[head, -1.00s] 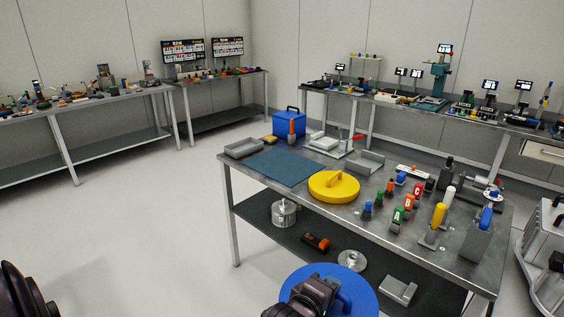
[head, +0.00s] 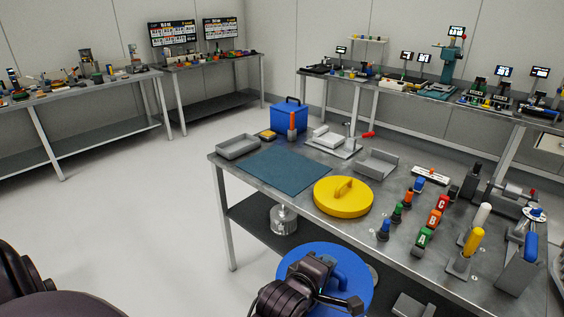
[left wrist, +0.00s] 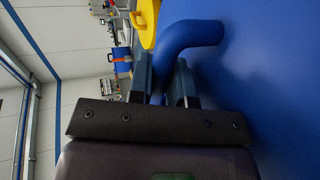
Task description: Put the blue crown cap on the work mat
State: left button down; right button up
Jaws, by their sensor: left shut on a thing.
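The blue crown cap (head: 298,265) is a wide round disc with an arched handle, low in the head view, in front of the near workbench's front edge. My left gripper (head: 338,287) is shut on its handle and holds it clear of the bench. In the left wrist view, the fingers (left wrist: 166,82) are on either side of the blue handle (left wrist: 195,35), and the cap's disc (left wrist: 270,90) fills the right side. The work mat (head: 284,170) is a flat teal rectangle on the bench, bare on top. My right gripper is not in view.
A yellow handled cap (head: 343,197) lies just right of the mat. Coloured posts and lettered blocks crowd the bench's right. A metal housing (head: 283,220) sits on the lower shelf.

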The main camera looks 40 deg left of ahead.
aim_at(283, 167)
jog(key=i+j, duration=0.35)
jog(key=j, duration=0.15)
jog(key=i+j, duration=0.3)
jog(key=j, duration=0.15)
jog(key=i+j, duration=0.35)
jog(key=j, duration=0.15)
